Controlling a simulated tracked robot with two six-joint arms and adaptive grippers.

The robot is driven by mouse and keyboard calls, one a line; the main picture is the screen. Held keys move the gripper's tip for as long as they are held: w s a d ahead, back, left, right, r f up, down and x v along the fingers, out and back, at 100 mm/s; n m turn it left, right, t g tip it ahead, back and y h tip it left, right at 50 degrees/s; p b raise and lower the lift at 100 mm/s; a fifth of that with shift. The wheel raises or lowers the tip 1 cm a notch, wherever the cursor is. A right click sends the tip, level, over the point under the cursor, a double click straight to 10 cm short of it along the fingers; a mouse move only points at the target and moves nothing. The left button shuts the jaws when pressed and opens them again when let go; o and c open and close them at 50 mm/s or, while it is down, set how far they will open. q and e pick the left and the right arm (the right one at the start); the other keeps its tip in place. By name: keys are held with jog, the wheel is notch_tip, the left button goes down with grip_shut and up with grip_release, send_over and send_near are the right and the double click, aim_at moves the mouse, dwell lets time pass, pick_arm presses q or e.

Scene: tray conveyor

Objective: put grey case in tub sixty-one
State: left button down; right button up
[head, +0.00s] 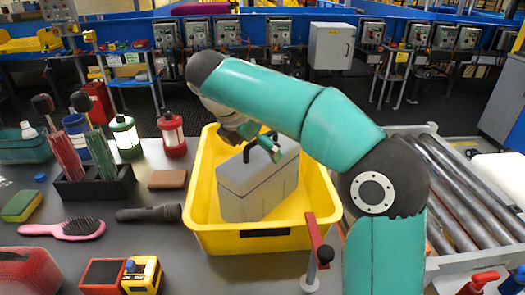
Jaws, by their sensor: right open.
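The grey case (258,190) stands inside a yellow tub (210,240), its top rising near the tub's rim. My right gripper (262,150) is open at the top of the case, partly hidden by my own arm; I cannot tell whether it touches the case. No number is readable on the tub. My left gripper is out of view.
A roller conveyor (465,190) lies to the right. A red-topped clamp (318,240) stands by the tub's front right corner. Left on the table are a hairbrush (65,229), a microphone (148,214), lanterns (172,135) and a sponge (21,206).

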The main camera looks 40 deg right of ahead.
jog(key=p+v, duration=0.2)
jog(key=v, duration=0.6)
jog(key=shift+a+r+p, duration=0.2)
jog(key=shift+r+p, duration=0.1)
jog(key=shift+r, duration=0.05)
